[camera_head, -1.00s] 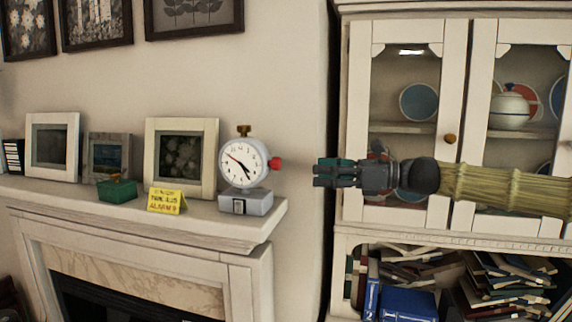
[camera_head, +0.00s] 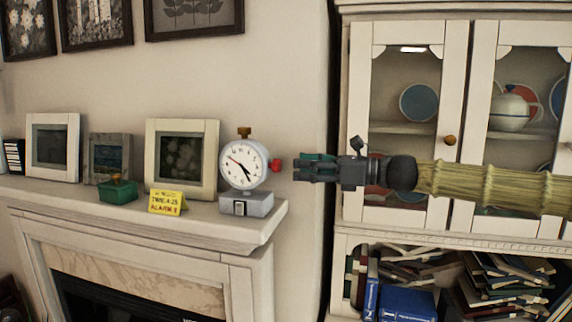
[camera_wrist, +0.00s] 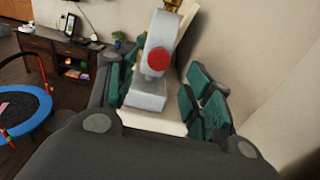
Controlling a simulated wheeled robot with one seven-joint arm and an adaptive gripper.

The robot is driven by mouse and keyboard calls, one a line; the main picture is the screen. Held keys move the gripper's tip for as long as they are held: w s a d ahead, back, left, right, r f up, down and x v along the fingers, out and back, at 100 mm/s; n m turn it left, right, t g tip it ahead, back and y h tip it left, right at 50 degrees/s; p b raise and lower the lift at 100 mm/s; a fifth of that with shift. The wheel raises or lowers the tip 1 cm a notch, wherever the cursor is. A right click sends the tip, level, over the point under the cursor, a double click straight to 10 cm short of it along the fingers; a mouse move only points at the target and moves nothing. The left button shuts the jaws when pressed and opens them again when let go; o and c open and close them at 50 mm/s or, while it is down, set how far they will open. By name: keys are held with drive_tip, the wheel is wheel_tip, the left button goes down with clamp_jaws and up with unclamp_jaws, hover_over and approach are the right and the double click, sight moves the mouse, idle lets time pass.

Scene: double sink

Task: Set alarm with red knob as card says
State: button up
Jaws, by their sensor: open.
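A white-faced alarm clock (camera_head: 241,164) with black hands, one red hand and a brass knob on top stands on a grey base (camera_head: 246,203) at the right end of the mantel. Its red knob (camera_head: 276,165) sticks out on the right side; it also shows in the wrist view (camera_wrist: 158,61), between my fingers. A yellow card (camera_head: 167,202) stands left of the clock; its small text seems to read "TIME 4:25" and "ALARM 8", not fully clear. My gripper (camera_head: 296,168) is open, just right of the red knob and apart from it, pointing left at it.
A green box (camera_head: 117,190) with a brass knob and several picture frames (camera_head: 182,158) stand on the mantel (camera_head: 130,215). A white cabinet (camera_head: 456,90) with glass doors stands behind my arm. The space between gripper and knob is clear.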

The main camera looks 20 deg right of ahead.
sight(280, 165)
drive_tip(key=shift+p+x, duration=0.55)
drive_tip(key=shift+x, duration=2.1)
drive_tip(key=shift+c, duration=0.4)
drive_tip(key=c, duration=0.9)
